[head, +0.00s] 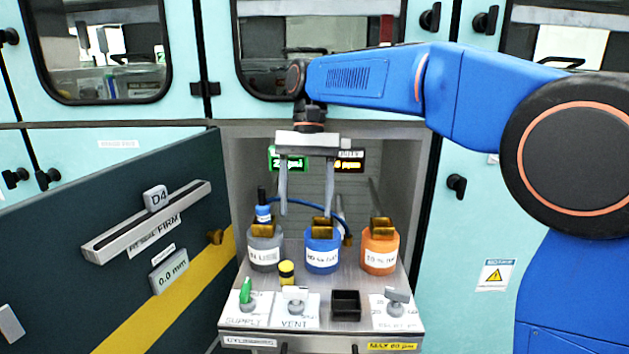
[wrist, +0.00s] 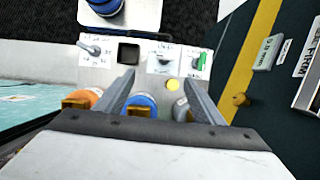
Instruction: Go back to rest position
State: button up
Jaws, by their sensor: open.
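My gripper (head: 306,200) hangs in front of the open cabinet bay, fingers pointing down and apart, with nothing between them. It is above the blue bottle (head: 322,249) and near the grey bottle (head: 265,248). The orange bottle (head: 380,250) stands to the right. Each bottle has a brass-coloured top and a white label. In the wrist view the open fingers (wrist: 158,97) frame the blue bottle (wrist: 143,103), with the orange bottle partly hidden at the left and the grey one partly hidden at the right.
The shelf (head: 340,335) also bears a small yellow-capped item (head: 287,272), a black square well (head: 346,305), a green switch (head: 246,293) and two grey ones. A dark open door (head: 60,270) stands at the left. Teal cabinets surround the bay. Two small displays sit behind the gripper.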

jog(key=s+d+f+t+y, duration=0.15)
jog(key=s+d, duration=0.25)
jog(key=d, duration=0.8)
jog(key=s+d+f+t+h, duration=0.1)
jog(key=s+d+f+t, duration=0.2)
jog(key=s+d+f, duration=0.5)
jog(key=s+d+f+t, duration=0.4)
jog(key=s+d+f, duration=0.4)
jog(key=d, duration=0.5)
jog(key=shift+s+d+h, duration=0.25)
jog(key=shift+s+h, duration=0.1)
jog(key=shift+s, duration=0.7)
